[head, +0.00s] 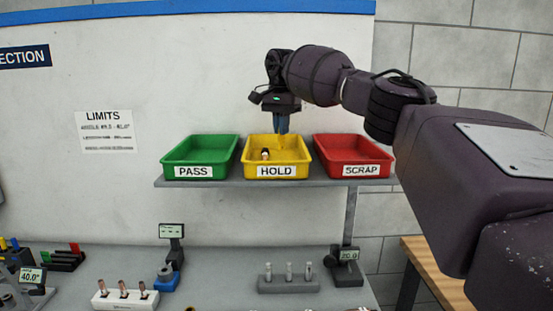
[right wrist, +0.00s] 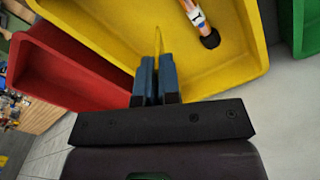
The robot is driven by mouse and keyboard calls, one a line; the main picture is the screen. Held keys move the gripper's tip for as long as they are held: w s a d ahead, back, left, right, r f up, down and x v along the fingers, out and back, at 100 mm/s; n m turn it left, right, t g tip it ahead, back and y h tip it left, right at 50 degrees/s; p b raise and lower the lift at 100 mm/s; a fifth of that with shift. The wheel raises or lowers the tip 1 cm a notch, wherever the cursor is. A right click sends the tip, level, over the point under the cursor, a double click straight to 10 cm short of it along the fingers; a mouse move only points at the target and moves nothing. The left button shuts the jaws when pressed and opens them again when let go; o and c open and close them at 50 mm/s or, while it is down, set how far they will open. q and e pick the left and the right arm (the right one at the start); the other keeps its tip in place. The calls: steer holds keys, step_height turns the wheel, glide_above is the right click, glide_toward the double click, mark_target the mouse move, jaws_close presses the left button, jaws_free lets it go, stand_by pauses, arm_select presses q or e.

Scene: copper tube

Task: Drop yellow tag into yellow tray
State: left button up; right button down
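The yellow tray (head: 298,160), labelled HOLD, stands on the shelf between the green and red trays. It fills much of the right wrist view (right wrist: 235,75). My right gripper (head: 282,130) points down over its back part. In the right wrist view its blue fingers (right wrist: 157,62) are close together on a thin yellow tag (right wrist: 157,40), seen edge-on against the tray's yellow. The tag cannot be made out in the head view. A copper tube (right wrist: 193,14) with a white band and dark end lies in the tray, apart from the fingers. My left gripper is out of view.
The green PASS tray (head: 193,172) and red SCRAP tray (head: 361,171) flank the yellow one. Below the shelf (head: 230,183), the bench carries a white rack of copper pieces (head: 125,300), a grey rack (head: 288,285), gauges and coloured tags (head: 74,247).

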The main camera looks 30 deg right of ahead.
steer(key=shift+f, duration=0.65)
steer(key=c, duration=1.2)
jaws_free()
steer(key=shift+c, duration=0.2)
step_height(320, 180, up, 10)
steer(key=shift+f, duration=0.2)
steer(key=shift+r, duration=0.6)
